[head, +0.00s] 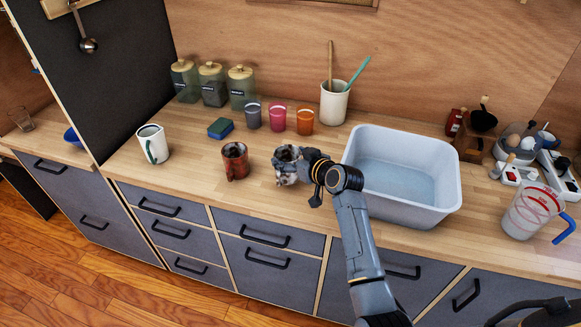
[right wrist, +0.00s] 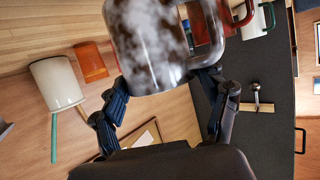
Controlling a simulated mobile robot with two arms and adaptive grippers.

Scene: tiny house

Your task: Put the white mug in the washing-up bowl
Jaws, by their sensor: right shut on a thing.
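A white mug with a dark green handle (head: 153,144) stands upright at the left of the worktop; part of it shows at the top of the right wrist view (right wrist: 258,20). The pale grey washing-up bowl (head: 452,186) stands on the worktop to the right and looks empty. My right gripper (head: 302,163) is between the two, just left of the bowl. It is shut on a mug mottled brown and white (head: 285,168). This mug fills the top middle of the right wrist view (right wrist: 150,45).
A red-brown mug (head: 235,161) stands left of my right gripper. Behind are a blue sponge (head: 220,128), several coloured cups (head: 277,119), a utensil pot (head: 334,103) and jars. A measuring jug (head: 529,212) stands right of the bowl. Worktop beside the white mug is clear.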

